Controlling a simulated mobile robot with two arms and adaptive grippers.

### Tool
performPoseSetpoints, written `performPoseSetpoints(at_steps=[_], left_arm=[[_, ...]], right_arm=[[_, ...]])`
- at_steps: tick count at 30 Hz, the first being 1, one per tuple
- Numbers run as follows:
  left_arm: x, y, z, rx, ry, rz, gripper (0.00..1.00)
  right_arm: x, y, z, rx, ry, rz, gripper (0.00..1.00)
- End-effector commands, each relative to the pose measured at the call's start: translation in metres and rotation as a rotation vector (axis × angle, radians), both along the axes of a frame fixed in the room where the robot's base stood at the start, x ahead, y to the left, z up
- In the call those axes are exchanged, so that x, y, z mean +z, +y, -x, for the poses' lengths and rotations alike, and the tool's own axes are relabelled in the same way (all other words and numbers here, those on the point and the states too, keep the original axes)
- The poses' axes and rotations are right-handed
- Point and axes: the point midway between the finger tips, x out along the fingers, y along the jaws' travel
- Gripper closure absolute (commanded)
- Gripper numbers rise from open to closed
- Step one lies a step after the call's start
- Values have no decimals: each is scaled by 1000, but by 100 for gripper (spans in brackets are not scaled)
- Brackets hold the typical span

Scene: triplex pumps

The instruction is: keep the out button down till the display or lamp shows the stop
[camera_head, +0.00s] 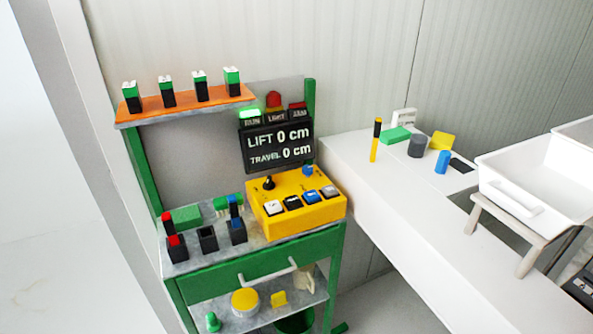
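A yellow control box (298,207) sits on the green workbench. Its sloped top carries several push buttons (293,203) in white, black and blue; their labels are too small to read, so I cannot tell which is the out button. A black knob (268,183) and a blue knob (308,170) stand at its back. Behind it a black display (278,143) reads LIFT 0 cm and TRAVEL 0 cm. On top of the display are a lit green lamp (250,115), a red beacon (273,100) and a dark red lamp (297,111). Neither gripper is in view.
The green workbench (262,262) holds black holders (208,238) with red and blue items at left. An orange shelf (188,103) with several green-topped blocks is above. A white counter (375,190) with small items and a white bin (520,185) is at right.

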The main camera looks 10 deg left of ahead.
Motion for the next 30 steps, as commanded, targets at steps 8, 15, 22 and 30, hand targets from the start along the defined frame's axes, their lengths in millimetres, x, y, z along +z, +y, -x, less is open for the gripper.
performPoseSetpoints(at_steps=[8,15,22,30], left_arm=[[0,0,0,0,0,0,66],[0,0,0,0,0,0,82],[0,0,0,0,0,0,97],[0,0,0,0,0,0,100]], right_arm=[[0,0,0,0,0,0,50],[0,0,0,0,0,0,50],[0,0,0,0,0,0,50],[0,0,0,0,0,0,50]])
